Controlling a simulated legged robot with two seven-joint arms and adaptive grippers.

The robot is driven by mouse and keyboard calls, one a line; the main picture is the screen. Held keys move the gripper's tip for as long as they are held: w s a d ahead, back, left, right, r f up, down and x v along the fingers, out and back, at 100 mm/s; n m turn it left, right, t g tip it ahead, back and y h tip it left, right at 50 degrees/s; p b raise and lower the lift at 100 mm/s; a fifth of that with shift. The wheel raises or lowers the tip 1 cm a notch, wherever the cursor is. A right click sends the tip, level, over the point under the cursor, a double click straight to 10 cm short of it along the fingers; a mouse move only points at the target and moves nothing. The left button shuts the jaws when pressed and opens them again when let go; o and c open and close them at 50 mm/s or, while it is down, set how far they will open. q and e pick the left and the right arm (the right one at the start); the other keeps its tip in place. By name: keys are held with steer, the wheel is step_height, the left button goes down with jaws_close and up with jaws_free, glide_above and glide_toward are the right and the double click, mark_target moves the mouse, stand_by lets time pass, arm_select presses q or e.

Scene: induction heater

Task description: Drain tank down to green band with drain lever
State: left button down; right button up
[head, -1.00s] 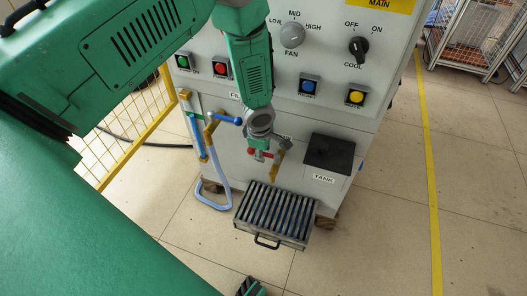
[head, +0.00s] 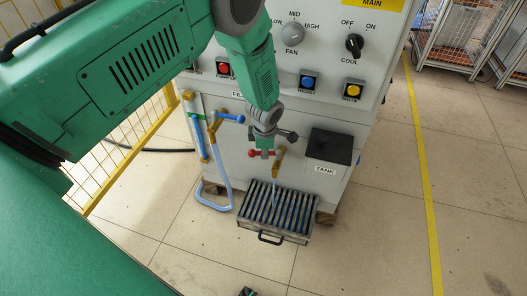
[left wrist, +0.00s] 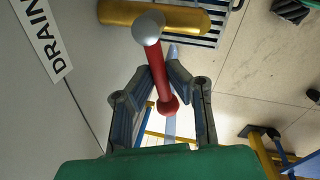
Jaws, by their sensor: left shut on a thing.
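The red drain lever (head: 256,153) is on the front of the white cabinet, beside the brass drain spout (head: 278,161). My left gripper (head: 264,144) is at the lever. In the left wrist view, its fingers (left wrist: 165,78) are shut around the red lever (left wrist: 158,72), whose grey round end points to the brass pipe (left wrist: 165,17).
A slatted drain tray (head: 248,205) lies on the floor under the spout. A blue-handled brass valve (head: 228,117) is left of my gripper.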

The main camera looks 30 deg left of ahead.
arm_select(q)
steer(key=shift+s+d+r+n, duration=0.1)
steer(key=shift+d+r+n, duration=0.05)
steer(key=shift+n, duration=0.4)
steer(key=shift+s+d+r+n, duration=0.1)
steer(key=shift+n, duration=0.45)
steer(key=shift+w, duration=0.1)
steer(key=c, duration=1.6)
jaws_free()
steer(key=shift+y, duration=0.3)
steer(key=shift+o, duration=0.2)
steer(key=shift+s+d, duration=0.1)
steer(key=shift+s, duration=0.1)
steer(key=v, duration=1.2)
steer(key=shift+w, duration=0.2)
